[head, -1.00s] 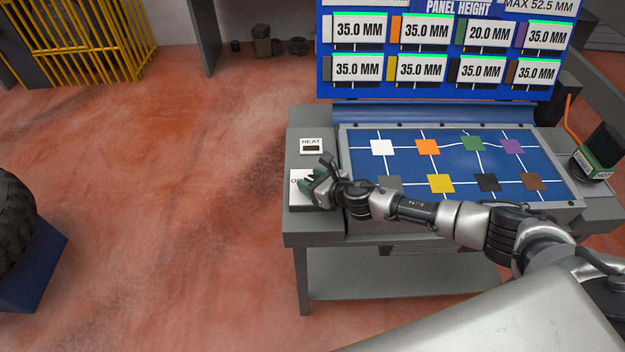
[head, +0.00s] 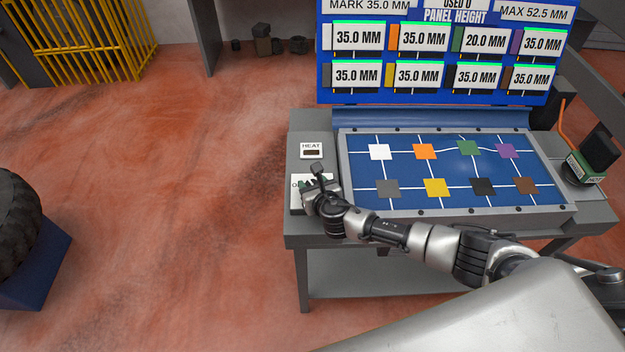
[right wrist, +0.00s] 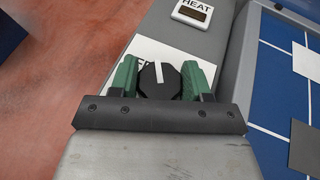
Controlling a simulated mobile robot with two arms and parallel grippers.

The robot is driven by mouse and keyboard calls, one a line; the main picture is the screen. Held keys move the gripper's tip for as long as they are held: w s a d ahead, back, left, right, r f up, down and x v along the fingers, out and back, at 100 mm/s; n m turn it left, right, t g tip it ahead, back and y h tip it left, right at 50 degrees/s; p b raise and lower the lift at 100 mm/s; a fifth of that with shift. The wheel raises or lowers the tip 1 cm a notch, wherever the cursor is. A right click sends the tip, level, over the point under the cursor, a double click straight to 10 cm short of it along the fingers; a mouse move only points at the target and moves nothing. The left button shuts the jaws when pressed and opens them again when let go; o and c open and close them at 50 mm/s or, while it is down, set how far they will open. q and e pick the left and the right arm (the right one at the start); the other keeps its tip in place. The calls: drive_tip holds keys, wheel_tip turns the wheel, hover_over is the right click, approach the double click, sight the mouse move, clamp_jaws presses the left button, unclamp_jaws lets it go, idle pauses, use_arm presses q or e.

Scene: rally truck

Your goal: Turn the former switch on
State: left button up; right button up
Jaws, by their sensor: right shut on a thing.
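The former's switch is a black knob (right wrist: 158,84) with a white pointer mark, set on a white plate (right wrist: 139,55) on the grey bench. In the right wrist view the mark points nearly straight up, tilted slightly left. My right gripper (right wrist: 161,80) has its green fingers on both sides of the knob and is shut on it. In the head view my right gripper (head: 315,184) hides the knob and most of the plate. The plate's lettering is mostly covered. My left gripper is not in view.
A HEAT plate (head: 311,150) with a dark window sits behind the switch. A blue panel (head: 460,195) with several coloured squares lies to the right. A display board (head: 432,55) stands behind it. A corded tool (head: 590,160) is at the right.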

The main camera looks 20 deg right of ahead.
drive_tip(key=m+h, duration=0.3)
drive_tip(key=shift+a+h+p, duration=0.1)
drive_tip(key=shift+h+p, duration=0.2)
drive_tip(key=shift+p, duration=0.05)
drive_tip(key=m+h, duration=0.1)
drive_tip(key=h, duration=0.1)
drive_tip(key=m+g+h, duration=0.1)
drive_tip(key=m, duration=0.1)
drive_tip(key=shift+f+m+g+h, duration=0.15)
drive_tip(key=shift+m+g+h, duration=0.15)
drive_tip(key=shift+h, duration=0.1)
drive_tip(key=m+g+h+b, duration=0.2)
drive_tip(key=m+h, duration=0.1)
drive_tip(key=shift+m+g+h+b, duration=0.8)
drive_tip(key=shift+m+g+h, duration=0.3)
drive_tip(key=shift+m+g, duration=0.7)
drive_tip(key=o, duration=0.9)
